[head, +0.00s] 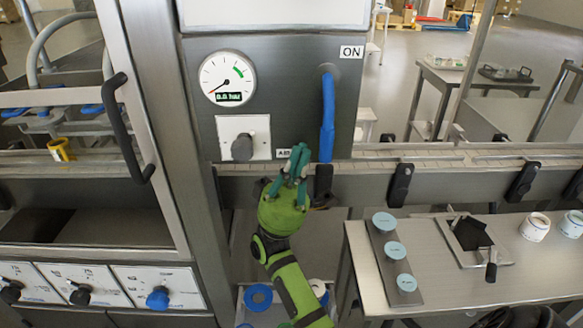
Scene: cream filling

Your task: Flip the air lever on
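The air lever (328,118) is a blue handle on the grey metal panel, pivoted at its top and hanging straight down. An ON label (351,52) is above and to the right of its pivot. My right gripper (299,150), green with teal fingers, is in front of the panel, just left of the lever's lower end. Its fingers are close together, with nothing visible between them. I cannot tell whether they touch the lever. My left gripper is not in view.
A pressure gauge (228,78) reads 0.0 bar. Below it is a grey knob (242,147) on a white plate. A rail (440,182) with black clamps runs below the lever. A black door handle (122,130) is at left. A table (450,285) stands at right.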

